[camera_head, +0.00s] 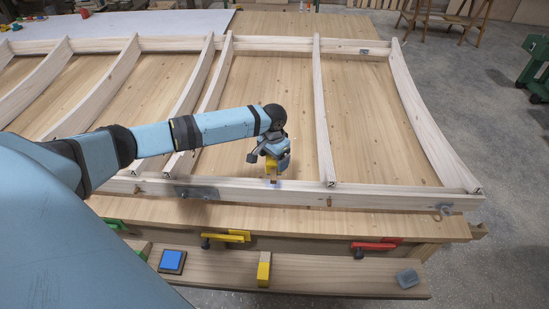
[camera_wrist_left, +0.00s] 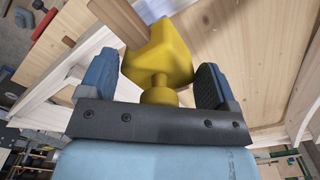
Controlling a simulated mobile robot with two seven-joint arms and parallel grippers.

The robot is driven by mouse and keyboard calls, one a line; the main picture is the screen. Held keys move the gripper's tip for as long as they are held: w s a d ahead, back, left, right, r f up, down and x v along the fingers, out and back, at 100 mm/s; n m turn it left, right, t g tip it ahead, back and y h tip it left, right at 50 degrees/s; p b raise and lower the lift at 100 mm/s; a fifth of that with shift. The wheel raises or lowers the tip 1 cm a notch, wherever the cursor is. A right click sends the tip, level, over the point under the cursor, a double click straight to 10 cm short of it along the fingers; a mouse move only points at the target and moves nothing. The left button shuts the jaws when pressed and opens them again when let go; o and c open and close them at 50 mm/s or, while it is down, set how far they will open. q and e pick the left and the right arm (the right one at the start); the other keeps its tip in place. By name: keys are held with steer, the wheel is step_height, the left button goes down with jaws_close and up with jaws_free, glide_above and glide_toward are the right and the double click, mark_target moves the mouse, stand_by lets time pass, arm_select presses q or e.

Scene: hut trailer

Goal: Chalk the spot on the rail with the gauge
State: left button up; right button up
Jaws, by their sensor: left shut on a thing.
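My left gripper (camera_head: 272,158) is shut on a yellow tool with a wooden stem, which I take for the gauge (camera_head: 271,168). In the left wrist view, the gauge's yellow block (camera_wrist_left: 158,52) and round knob lie between the two blue-grey fingers (camera_wrist_left: 155,88). The gauge is upright over the near rail (camera_head: 240,190) of the pale wooden frame. Its lower end is at or just above the rail top; contact cannot be told. A bluish patch (camera_head: 275,185) shows on the rail there. My right gripper is not in view.
The near shelf (camera_head: 330,277) holds a blue pad (camera_head: 171,261), a yellow-and-wood block (camera_head: 263,270) and a grey block (camera_head: 407,278). Yellow (camera_head: 228,237) and red (camera_head: 375,245) clamps sit at the bench edge. Curved ribs (camera_head: 324,110) cross the frame; a metal plate (camera_head: 197,192) is on the rail.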

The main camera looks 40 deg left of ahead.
arm_select(q)
steer(key=shift+w+r+p, duration=0.1)
steer(key=shift+r+p, duration=0.25)
steer(key=shift+r, duration=1.1)
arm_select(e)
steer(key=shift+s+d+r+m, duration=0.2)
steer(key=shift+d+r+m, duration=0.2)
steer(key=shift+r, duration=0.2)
arm_select(q)
steer(key=shift+f, duration=0.15)
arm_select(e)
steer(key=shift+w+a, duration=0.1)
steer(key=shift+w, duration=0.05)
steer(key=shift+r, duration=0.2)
